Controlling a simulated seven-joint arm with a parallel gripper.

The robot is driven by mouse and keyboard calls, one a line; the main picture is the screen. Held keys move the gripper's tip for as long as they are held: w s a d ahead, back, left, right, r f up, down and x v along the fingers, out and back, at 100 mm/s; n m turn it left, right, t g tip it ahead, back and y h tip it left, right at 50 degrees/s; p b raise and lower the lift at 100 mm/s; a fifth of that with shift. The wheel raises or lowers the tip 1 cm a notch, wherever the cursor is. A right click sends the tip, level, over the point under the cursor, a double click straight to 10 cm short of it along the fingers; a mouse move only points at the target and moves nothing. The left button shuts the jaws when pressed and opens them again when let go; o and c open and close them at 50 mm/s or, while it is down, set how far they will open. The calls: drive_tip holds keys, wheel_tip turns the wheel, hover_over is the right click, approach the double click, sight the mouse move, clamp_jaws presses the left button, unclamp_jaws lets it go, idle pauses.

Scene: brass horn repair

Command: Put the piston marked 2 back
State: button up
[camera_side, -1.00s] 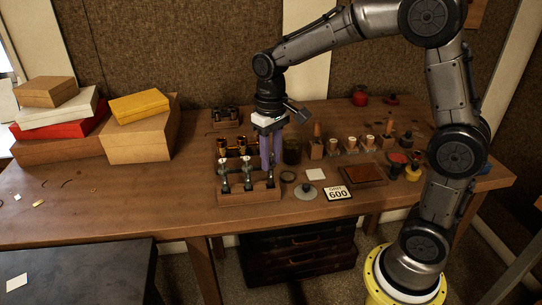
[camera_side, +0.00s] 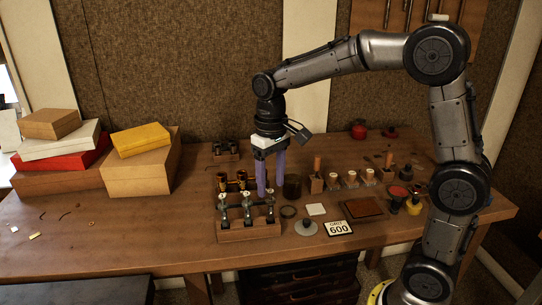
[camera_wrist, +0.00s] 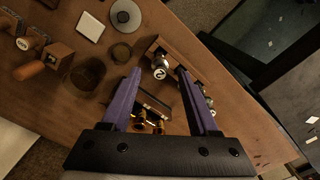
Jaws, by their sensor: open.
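The piston marked 2 (camera_wrist: 160,70) stands in a wooden rack (camera_wrist: 152,48); its numbered top shows between my fingertips in the wrist view. It seems to be the rightmost piston (camera_side: 270,208) of the rack (camera_side: 248,233) in the side view. Two more pistons (camera_side: 222,207) (camera_side: 247,207) stand beside it. My gripper (camera_side: 270,193) has purple fingers, spread and empty, above the rack's right end; it also shows in the wrist view (camera_wrist: 159,72). Brass cylinders (camera_side: 222,181) stand behind the rack, partly hidden by my fingers, and also show in the wrist view (camera_wrist: 140,122).
A dark cylinder (camera_side: 292,187) stands close right of my fingers. A grey disc (camera_side: 307,227), a 600 card (camera_side: 339,228) and a white square (camera_side: 316,209) lie farther right. Boxes (camera_side: 150,165) are stacked at left. The bench between boxes and rack is mostly clear.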

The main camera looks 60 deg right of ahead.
wheel_tip(320, 180, up, 8)
drive_tip(key=s+a+f+n+t, duration=0.1)
drive_tip(key=s+f+t, duration=0.1)
drive_tip(key=s, duration=0.8)
drive_tip(key=s+a+f+n+t, duration=0.1)
drive_tip(key=s+f+t, duration=0.2)
drive_tip(key=s, duration=0.6)
drive_tip(key=shift+s+t, duration=0.3)
drive_tip(key=shift+s, duration=0.05)
